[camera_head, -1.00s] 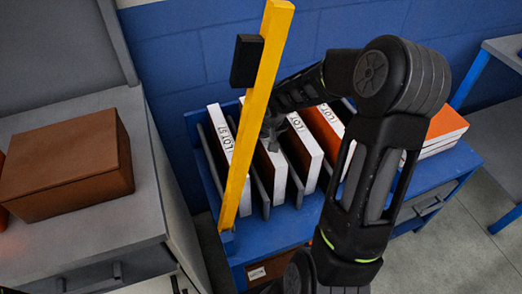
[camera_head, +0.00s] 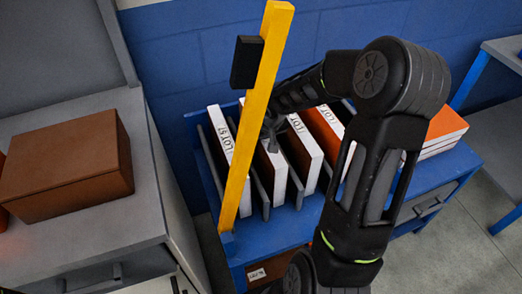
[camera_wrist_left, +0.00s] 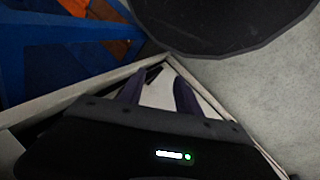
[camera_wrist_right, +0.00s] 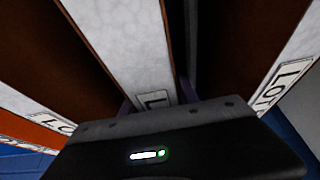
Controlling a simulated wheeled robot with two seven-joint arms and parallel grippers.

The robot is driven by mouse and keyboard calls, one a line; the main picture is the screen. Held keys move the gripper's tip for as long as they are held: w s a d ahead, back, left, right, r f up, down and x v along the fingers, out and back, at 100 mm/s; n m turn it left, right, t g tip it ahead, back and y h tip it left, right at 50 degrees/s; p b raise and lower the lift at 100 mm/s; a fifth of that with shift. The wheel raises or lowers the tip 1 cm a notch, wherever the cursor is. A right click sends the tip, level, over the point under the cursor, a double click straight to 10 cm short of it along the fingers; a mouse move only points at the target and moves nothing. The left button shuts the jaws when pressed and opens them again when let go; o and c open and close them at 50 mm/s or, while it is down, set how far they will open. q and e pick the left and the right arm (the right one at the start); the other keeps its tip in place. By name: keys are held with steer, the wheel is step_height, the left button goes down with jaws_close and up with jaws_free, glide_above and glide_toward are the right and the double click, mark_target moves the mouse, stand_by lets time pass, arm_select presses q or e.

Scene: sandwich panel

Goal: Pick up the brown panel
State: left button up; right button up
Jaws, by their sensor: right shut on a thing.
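Several panels with white edges, some with brown faces, stand upright in the slots of a blue rack. My right gripper (camera_head: 270,130) reaches down from above onto the second panel from the left, a brown one (camera_head: 273,175). In the right wrist view my right gripper (camera_wrist_right: 156,98) has its fingers on either side of that panel's white labelled edge (camera_wrist_right: 120,35), shut on it. The panel still stands between the dividers. My left gripper (camera_wrist_left: 159,90) is outside the head view. Its fingers are apart, with nothing seen held between them.
A yellow post (camera_head: 255,115) with a black block (camera_head: 246,62) stands before the rack (camera_head: 340,222). Other panels (camera_head: 228,150) flank the held one closely. Orange panels (camera_head: 444,125) lie stacked at right. A brown box (camera_head: 65,165) sits on the grey cabinet (camera_head: 110,235) at left.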

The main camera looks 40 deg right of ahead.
jaws_close()
stand_by(0.8)
